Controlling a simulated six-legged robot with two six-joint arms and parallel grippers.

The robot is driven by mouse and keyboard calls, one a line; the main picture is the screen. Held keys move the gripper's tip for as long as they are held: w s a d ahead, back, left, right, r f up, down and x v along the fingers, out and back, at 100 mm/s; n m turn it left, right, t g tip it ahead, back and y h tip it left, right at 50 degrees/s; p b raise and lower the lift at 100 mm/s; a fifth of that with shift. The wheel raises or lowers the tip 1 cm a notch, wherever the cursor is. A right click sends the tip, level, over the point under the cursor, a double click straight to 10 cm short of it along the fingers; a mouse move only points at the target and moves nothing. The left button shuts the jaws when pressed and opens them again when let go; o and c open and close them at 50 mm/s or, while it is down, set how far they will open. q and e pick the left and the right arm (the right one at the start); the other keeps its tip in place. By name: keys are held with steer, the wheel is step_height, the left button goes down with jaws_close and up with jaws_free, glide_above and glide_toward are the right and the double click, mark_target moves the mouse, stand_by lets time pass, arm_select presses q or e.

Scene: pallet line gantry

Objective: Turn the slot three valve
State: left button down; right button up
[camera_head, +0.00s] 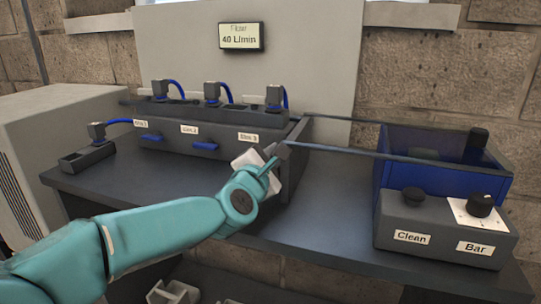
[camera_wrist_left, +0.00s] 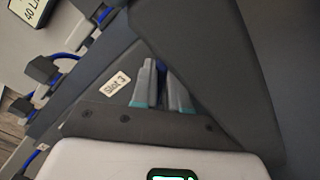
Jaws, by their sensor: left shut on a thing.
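The dark grey slot box (camera_head: 222,135) on the bench carries labels for slots 1, 2 and 3. The slot 3 label (camera_head: 249,138) is at its right end and shows in the wrist view (camera_wrist_left: 115,84). My left gripper (camera_head: 276,156) is at the box front just below and right of this label. In the wrist view its fingers (camera_wrist_left: 162,82) are shut on the slot three valve, of which only a little dark blue shows between them. The slot 1 valve handle (camera_head: 152,138) and slot 2 valve handle (camera_head: 205,146) are blue and roughly level. My right gripper is out of view.
Plugs with blue cables stand on the box top, and another plug block (camera_head: 88,158) lies at left. A blue bin (camera_head: 445,165) and a control box (camera_head: 440,228) with Clean and Bar knobs stand at right. A display (camera_head: 241,36) reads 40 L/min.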

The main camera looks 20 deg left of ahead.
arm_select(q)
steer(key=m, duration=0.3)
steer(key=shift+d+f+m, duration=0.15)
steer(key=shift+m, duration=0.15)
steer(key=shift+f+m+p, duration=0.15)
steer(key=shift+m, duration=0.85)
steer(key=shift+f+m+p, duration=0.15)
steer(key=shift+m, duration=0.85)
steer(key=c, duration=1.1)
jaws_free()
steer(key=s+p, duration=0.1)
steer(key=s, duration=1.4)
steer(key=shift+s+a+p, duration=0.15)
steer(key=shift+a+p, duration=0.05)
steer(key=shift+p, duration=0.15)
steer(key=shift+s, duration=0.55)
